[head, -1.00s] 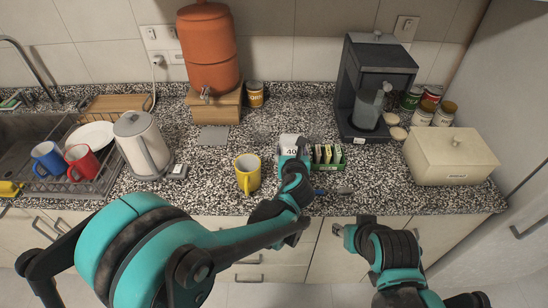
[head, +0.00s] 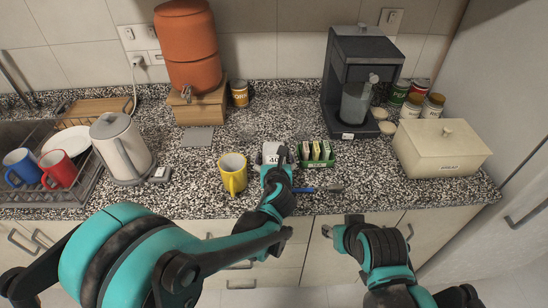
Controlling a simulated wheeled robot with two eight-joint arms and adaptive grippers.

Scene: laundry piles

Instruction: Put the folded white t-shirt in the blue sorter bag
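I see no folded white t-shirt and no blue sorter bag in the head view. It shows a kitchen counter (head: 210,195). My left gripper (head: 276,171) is over the front of the counter, just in front of a small white item marked 40 (head: 272,149) and partly over it. Whether its fingers are open or touch that item cannot be told. My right gripper (head: 341,226) is in front of the counter edge, its fingertips apart and nothing visible between them.
A yellow mug (head: 233,175) stands left of my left gripper. A green tray of packets (head: 316,155) and a blue-handled utensil (head: 320,189) lie to its right. A kettle (head: 121,150), coffee machine (head: 345,65) and cream box (head: 441,148) stand further out.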

